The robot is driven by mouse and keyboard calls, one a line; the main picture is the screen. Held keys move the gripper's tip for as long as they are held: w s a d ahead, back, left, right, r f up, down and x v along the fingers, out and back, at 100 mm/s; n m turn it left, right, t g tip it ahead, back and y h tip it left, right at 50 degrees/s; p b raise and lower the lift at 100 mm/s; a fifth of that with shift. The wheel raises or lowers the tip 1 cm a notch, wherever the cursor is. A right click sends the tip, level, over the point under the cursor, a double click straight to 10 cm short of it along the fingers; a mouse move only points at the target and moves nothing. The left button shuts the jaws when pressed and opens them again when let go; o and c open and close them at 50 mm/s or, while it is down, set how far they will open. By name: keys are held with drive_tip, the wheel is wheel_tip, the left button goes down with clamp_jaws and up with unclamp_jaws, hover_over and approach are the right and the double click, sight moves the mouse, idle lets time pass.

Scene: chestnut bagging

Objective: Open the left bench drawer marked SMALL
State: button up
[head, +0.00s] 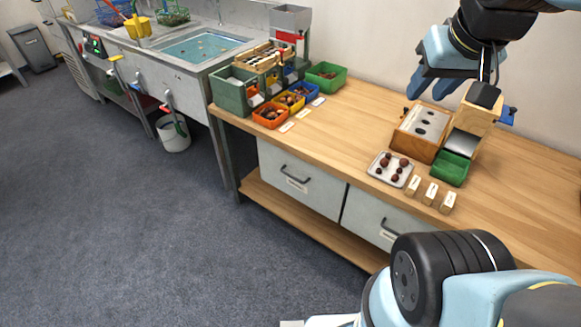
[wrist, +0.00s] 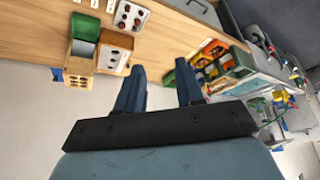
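The left bench drawer (head: 285,176) is a grey front under the wooden bench top, with a dark bar handle (head: 294,175) and a small pale label whose words are too small to read. It looks closed. The right drawer (head: 372,215) beside it is partly hidden by my arm. My gripper (head: 427,92) is raised above the back of the bench, up and to the right of the left drawer and far from its handle. In the wrist view its two blue fingers (wrist: 160,68) stand apart with nothing between them. The drawer handle is not identifiable in the wrist view.
On the bench stand a wooden box with holes (head: 417,149), a green tray (head: 452,170), a plate of chestnuts (head: 378,160), several small blocks and, at left, coloured bins (head: 270,116). A lower shelf (head: 300,222) runs beneath the drawers. The floor (head: 130,240) in front is clear.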

drive_tip(key=w+a+f+n+g+h, duration=0.1)
drive_tip(key=w+a+f+g, duration=0.2)
drive_tip(key=w+a+f, duration=0.5)
drive_tip(key=w+a+f+g+h, duration=0.1)
drive_tip(key=w+a+f+g, duration=0.15)
drive_tip(key=w+f, duration=0.8)
drive_tip(key=w+a+f+n+t+h, duration=0.1)
drive_tip(key=a+f+n+t+h, duration=0.4)
drive_tip(key=f, duration=0.7)
drive_tip(key=w+a+f+n+t, duration=0.1)
drive_tip(key=w+a+f+t, duration=0.15)
drive_tip(key=a+f, duration=0.8)
drive_tip(key=w+a+f+n+t+h, duration=0.1)
drive_tip(key=a+f+n+t+h, duration=0.3)
drive_tip(key=f, duration=1)
drive_tip(key=w+d+f+y, duration=0.1)
drive_tip(key=w+d+f, duration=0.2)
drive_tip(key=w+d, duration=0.5)
drive_tip(key=shift+w+d+f+m+t, duration=0.15)
drive_tip(key=shift+w+d+m+t, duration=0.2)
drive_tip(key=shift+w, duration=0.9)
